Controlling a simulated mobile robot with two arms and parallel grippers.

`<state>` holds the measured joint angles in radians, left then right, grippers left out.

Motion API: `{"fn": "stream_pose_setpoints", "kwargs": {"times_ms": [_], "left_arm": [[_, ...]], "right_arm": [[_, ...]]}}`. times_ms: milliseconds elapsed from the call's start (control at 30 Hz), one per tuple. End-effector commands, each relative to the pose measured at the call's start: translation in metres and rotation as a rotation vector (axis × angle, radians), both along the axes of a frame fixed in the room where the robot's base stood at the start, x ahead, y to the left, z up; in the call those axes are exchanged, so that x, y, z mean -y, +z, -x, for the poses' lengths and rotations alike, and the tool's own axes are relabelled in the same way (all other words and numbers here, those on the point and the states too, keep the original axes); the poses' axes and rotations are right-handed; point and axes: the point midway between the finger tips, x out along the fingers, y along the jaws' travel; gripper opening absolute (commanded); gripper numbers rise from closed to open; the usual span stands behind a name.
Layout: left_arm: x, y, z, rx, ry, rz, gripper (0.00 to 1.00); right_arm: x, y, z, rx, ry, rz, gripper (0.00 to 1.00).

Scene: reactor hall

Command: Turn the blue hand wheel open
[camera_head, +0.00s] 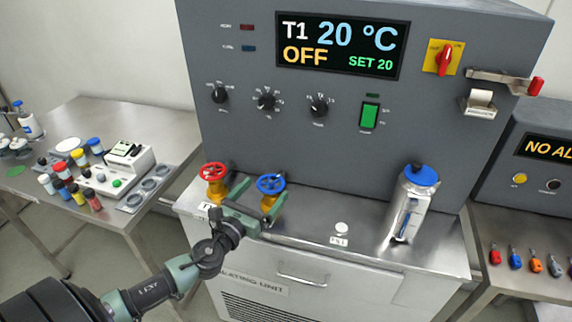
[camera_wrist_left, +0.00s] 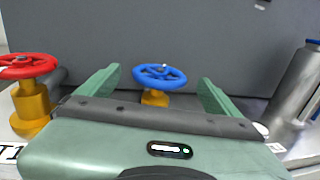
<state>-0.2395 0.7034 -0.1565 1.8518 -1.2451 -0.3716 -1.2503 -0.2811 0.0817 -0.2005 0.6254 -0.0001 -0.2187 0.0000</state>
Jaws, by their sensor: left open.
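The blue hand wheel (camera_head: 271,183) sits on a yellow valve body at the front of the grey heating unit. It also shows in the left wrist view (camera_wrist_left: 160,75), between my two fingers and beyond them. My left gripper (camera_head: 254,197) is open, with a finger on either side of the blue wheel's valve in the picture. I cannot tell whether it touches the wheel. The red hand wheel (camera_head: 214,171) stands just to the left on its own yellow valve, and in the left wrist view (camera_wrist_left: 27,66) it is left of my fingers. My right gripper is not seen.
A steel vessel with a blue cap (camera_head: 415,200) stands to the right on the steel ledge. The grey panel (camera_head: 300,150) rises close behind the valves. A side table (camera_head: 150,125) at the left holds bottles and a small instrument.

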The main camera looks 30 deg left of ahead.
Motion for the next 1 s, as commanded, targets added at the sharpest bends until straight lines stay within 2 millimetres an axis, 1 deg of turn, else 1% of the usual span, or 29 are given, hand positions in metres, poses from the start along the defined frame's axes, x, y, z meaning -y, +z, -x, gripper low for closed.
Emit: {"fn": "stream_pose_setpoints", "kwargs": {"times_ms": [67,167,400,467,567,667,800,933,967,1000], "left_arm": [[0.000,0.000,-0.003,-0.001,0.000,0.001,0.94],[-0.001,0.001,-0.013,0.001,0.001,0.002,0.94],[-0.003,0.002,-0.052,0.001,0.002,0.003,0.94],[-0.003,0.001,-0.060,0.001,0.002,0.003,0.94],[-0.004,0.000,-0.071,0.000,0.001,0.001,0.94],[-0.004,-0.001,-0.076,-0.001,0.000,0.002,0.94],[-0.004,-0.001,-0.078,-0.002,0.000,0.002,0.94],[-0.004,-0.001,-0.078,-0.002,0.000,0.002,0.94],[-0.004,-0.001,-0.078,-0.002,0.000,0.002,0.91],[-0.004,-0.001,-0.078,-0.002,0.000,0.002,0.80]], "right_arm": [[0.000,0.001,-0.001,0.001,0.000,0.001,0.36],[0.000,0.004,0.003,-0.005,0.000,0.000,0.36],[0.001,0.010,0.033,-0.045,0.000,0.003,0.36],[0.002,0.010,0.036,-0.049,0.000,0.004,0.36],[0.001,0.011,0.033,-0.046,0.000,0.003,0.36],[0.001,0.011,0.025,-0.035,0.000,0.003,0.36],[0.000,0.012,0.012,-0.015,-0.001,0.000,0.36],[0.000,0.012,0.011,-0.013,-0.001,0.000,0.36],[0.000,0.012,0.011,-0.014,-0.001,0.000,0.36],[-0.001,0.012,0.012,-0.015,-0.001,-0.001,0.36]]}}
